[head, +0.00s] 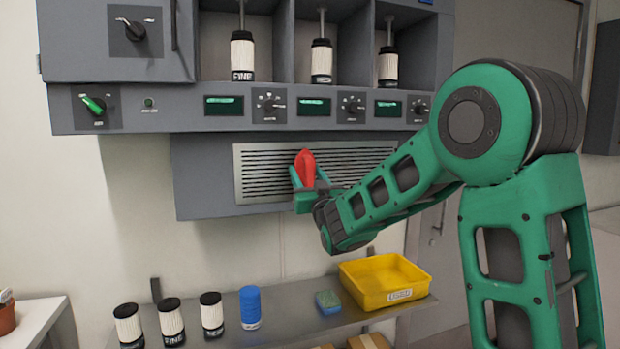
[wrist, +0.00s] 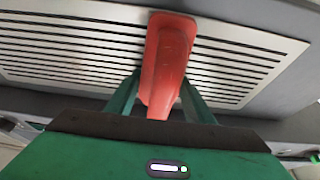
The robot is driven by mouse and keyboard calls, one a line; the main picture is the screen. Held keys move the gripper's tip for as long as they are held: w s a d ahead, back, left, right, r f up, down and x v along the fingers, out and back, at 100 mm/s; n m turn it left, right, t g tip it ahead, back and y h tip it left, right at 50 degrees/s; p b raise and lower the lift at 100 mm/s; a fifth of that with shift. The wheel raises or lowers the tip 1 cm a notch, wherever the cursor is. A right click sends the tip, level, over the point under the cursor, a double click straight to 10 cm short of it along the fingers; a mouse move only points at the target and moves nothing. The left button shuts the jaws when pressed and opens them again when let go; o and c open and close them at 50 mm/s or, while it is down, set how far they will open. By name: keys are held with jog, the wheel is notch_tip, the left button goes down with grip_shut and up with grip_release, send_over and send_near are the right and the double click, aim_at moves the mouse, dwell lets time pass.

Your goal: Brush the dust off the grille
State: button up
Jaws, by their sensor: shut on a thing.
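The grille (head: 262,171) is a pale metal panel with dark horizontal slots, set in the grey housing under the control panel. It also fills the upper part of the wrist view (wrist: 70,45). My gripper (head: 304,186) is in front of the grille's middle and shut on a red brush (head: 305,165). In the wrist view the red brush (wrist: 167,62) stands between the fingers and reaches up over the slots. Its bristles are hidden, and I cannot tell whether it touches the grille. No dust is clearly visible on the slats.
Below is a grey shelf (head: 290,330) with white-and-black cartridges (head: 171,318), a blue cartridge (head: 250,307), a sponge (head: 328,302) and a yellow tray (head: 385,282). The control panel (head: 180,108) with knobs juts out above the grille. The wall between grille and shelf is clear.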

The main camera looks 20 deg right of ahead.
aim_at(355, 156)
jog(key=shift+a+r, duration=0.6)
jog(key=shift+a, duration=0.3)
jog(key=shift+a+r, duration=0.55)
jog(key=shift+a, duration=0.35)
jog(key=shift+d, duration=10.4)
jog(key=shift+f, duration=0.1)
jog(key=shift+a, duration=9)
